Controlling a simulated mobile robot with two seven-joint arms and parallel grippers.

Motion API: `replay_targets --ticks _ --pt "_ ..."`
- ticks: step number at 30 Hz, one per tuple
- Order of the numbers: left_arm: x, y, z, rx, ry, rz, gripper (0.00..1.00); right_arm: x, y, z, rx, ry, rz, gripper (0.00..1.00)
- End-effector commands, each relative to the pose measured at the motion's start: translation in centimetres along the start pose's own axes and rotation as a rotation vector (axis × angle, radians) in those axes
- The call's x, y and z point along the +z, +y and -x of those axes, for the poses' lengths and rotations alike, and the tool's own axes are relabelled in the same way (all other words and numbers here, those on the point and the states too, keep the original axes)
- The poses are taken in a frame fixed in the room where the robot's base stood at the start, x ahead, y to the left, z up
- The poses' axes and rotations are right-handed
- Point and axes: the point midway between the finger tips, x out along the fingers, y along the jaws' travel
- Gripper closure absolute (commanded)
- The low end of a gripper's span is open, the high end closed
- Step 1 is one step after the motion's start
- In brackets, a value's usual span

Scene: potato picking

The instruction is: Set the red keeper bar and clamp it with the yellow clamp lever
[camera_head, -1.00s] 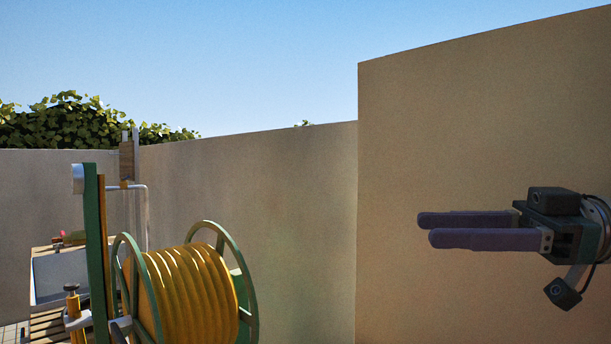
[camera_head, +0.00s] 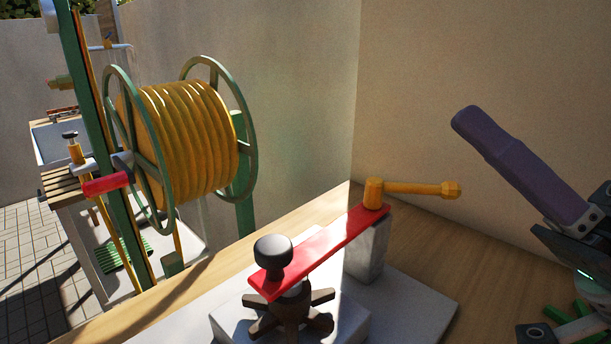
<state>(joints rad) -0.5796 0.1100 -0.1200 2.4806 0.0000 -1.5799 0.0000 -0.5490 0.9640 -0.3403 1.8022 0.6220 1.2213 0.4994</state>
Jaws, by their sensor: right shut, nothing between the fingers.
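The red keeper bar (camera_head: 325,249) lies slanted across the fixture in front of me, from a dark knob (camera_head: 272,252) at its near left end to a grey block (camera_head: 368,252) at its far right end. The yellow clamp lever (camera_head: 415,188) sits at the bar's far end, its handle pointing right. I cannot tell whether it presses on the bar. My right gripper (camera_head: 472,122) is at the right, apart from the lever and pointing up and left. Its purple fingers overlap as one; it is shut and empty. My left gripper is not in view.
A brown spoked part (camera_head: 290,320) sits under the knob, on a pale base plate (camera_head: 415,300) on the wooden top (camera_head: 500,270). A hose reel (camera_head: 185,140) with yellow hose stands at the left. A beige wall (camera_head: 430,80) rises behind. Green pieces (camera_head: 572,328) lie lower right.

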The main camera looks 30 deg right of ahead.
Motion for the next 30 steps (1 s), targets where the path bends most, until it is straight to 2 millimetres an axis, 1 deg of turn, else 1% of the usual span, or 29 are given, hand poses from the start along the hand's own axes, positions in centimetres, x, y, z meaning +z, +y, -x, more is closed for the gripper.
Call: replay_targets --ticks 1,3,6,9,13,16,20,23,30 --pt "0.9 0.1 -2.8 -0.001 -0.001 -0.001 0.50 2.5 -0.2 2.1 0.098 0.133 -0.086 1.00" --pt "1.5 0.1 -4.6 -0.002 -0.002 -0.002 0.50 4.2 -0.7 3.8 0.256 0.302 -0.190 1.00" --pt "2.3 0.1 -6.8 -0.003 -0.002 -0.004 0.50 6.4 -1.1 6.1 0.491 0.502 -0.327 1.00" --pt "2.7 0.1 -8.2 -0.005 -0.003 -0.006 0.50 8.3 -1.4 7.8 0.687 0.626 -0.434 1.00" --pt "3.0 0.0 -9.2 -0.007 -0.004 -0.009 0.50 9.9 -1.7 8.9 0.846 0.705 -0.526 1.00" --pt "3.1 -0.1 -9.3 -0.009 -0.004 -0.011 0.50 10.4 -1.8 9.2 0.901 0.728 -0.557 1.00" --pt "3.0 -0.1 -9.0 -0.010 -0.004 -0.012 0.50 10.1 -1.2 8.8 0.913 0.731 -0.563 1.00" --pt "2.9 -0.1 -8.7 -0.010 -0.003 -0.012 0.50 9.5 0.0 8.1 0.908 0.733 -0.562 1.00" --pt "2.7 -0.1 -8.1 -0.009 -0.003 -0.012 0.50 7.8 4.4 5.9 0.903 0.731 -0.560 1.00"
